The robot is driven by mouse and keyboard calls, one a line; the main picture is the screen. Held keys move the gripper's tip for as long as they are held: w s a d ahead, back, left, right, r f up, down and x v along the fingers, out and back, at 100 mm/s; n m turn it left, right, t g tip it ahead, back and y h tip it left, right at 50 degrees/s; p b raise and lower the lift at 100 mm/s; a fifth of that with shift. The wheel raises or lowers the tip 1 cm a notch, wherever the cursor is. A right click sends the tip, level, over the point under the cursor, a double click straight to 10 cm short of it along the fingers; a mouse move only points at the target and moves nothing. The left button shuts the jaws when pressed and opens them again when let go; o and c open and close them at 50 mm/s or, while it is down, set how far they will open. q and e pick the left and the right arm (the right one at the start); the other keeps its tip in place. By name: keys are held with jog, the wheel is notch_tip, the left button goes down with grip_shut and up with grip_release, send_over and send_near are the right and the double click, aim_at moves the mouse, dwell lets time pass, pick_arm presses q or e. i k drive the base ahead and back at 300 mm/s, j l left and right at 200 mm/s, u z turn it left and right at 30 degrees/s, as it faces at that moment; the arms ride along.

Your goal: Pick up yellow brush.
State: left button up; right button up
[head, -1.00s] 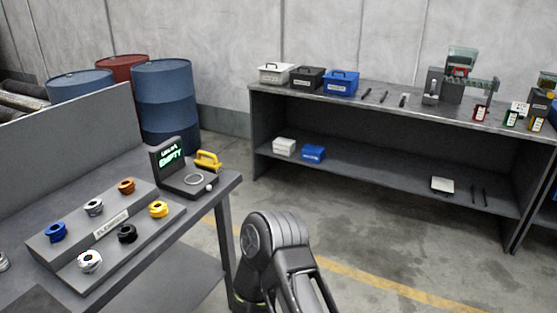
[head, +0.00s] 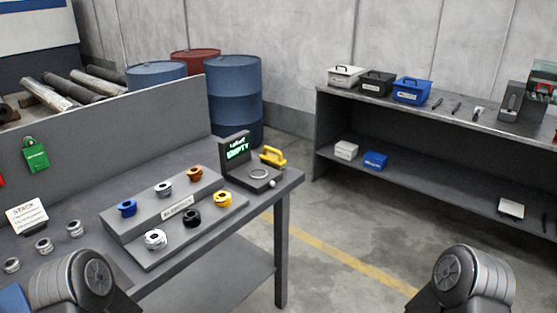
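A yellow brush (head: 272,156) sits at the far right corner of the grey workbench (head: 205,262), beside a small stand (head: 238,150) whose screen reads "EMPTY". It looks like a yellow handled block; its underside is hard to make out. A pale ring (head: 259,174) lies on the stand's base in front of it. Rounded dark links of my two arms show at the bottom left and bottom right. Both of my grippers are out of the picture. Nothing touches the brush.
A stepped rack (head: 125,226) with several coloured fittings stands left of the brush. A "STACK" sign (head: 27,215) and a green padlock-shaped tag (head: 35,154) are farther left. Blue barrels (head: 234,95) stand behind the bench. A shelf (head: 420,180) with boxes is across the open floor.

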aim_at(277, 162)
jog(key=u, duration=3.2)
jog(key=z, duration=3.2)
jog(key=i+l+z, duration=0.15)
jog(key=i+l, duration=1.3)
